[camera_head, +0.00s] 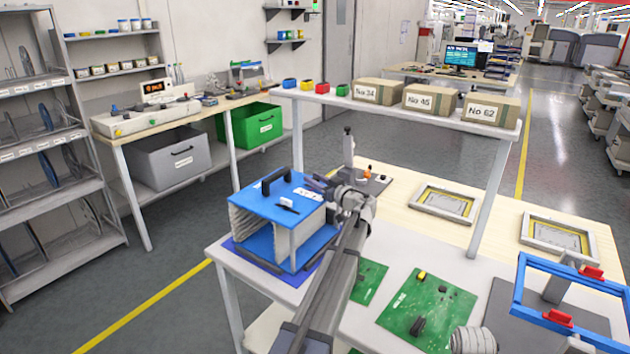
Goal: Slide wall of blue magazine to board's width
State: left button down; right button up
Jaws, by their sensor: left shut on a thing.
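The blue magazine (268,208) stands on the near table, left of the middle. It has a blue top with a black handle, a blue base and an open front. Its ribbed pale left wall (246,228) shows, and another pale wall (311,226) stands at its right side. My left gripper (318,184) is at the magazine's upper right edge, shut on the right wall's upper part; the fingertips are small and the exact contact is hard to see. Green boards lie on the table: one (369,281) partly behind my left arm, a larger one (428,308) to its right. My right gripper is not in view.
A blue frame with red clamps (518,306) stands at the right. Two pale framed panels (425,206) lie at the back of the table. A shelf (400,112) with boxes spans above them. A grey device (347,150) stands behind the magazine.

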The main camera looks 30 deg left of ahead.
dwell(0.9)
pick_arm(q)
jog(key=shift+a, duration=1.1)
jog(key=c, duration=0.5)
grip_release()
jog(key=shift+d, duration=0.1)
jog(key=shift+c, duration=0.2)
jog(key=v, duration=0.7)
jog(key=shift+s+d, duration=0.1)
jog(key=shift+d, duration=0.3)
